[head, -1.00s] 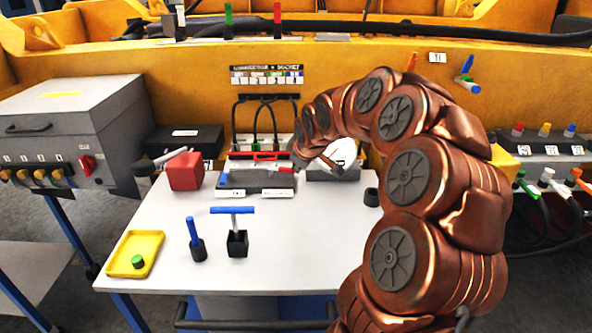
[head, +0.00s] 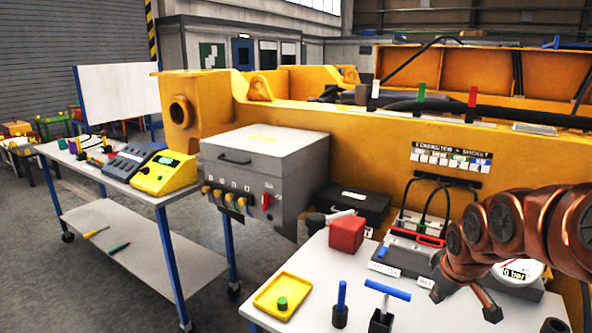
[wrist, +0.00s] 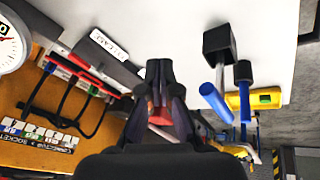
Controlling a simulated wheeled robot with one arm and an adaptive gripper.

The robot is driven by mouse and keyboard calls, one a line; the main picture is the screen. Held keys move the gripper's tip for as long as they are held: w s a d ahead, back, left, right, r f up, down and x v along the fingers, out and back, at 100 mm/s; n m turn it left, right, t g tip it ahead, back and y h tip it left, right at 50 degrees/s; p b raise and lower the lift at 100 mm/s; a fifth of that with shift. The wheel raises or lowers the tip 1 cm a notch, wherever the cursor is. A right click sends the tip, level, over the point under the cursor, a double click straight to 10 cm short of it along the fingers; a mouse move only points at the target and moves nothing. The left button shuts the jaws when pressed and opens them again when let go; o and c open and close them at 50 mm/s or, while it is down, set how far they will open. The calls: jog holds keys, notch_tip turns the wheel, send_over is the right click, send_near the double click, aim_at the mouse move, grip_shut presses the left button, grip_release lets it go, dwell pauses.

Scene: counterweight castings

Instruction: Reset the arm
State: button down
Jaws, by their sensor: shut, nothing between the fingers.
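My arm reaches in from the right in the head view, curving down over the white table (head: 300,255). A red block (head: 347,233) stands on the table to the left of the arm; part of something red also shows behind the fingers in the wrist view.
A yellow tray (head: 283,296) with a green piece and blue-handled tools (head: 387,290) stand near the table front. A grey box (head: 262,170) stands behind, left. A side bench (head: 130,185) is farther left. A gauge (head: 520,272) is close by the arm.

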jog(key=s+a+f+m+g, duration=0.1)
jog(key=s+a, duration=0.3)
jog(key=s, duration=0.6)
jog(key=s+a+m+g, duration=0.2)
jog(key=s+a, duration=0.3)
jog(key=s, duration=0.5)
jog(key=s+a+f+m+g, duration=0.1)
jog(key=s+a+g, duration=0.2)
jog(key=s, duration=0.8)
jog(key=shift+a+f+m+g+y+p, duration=0.35)
jog(key=shift+a+m+y+p, duration=0.1)
jog(key=shift+a, duration=0.2)
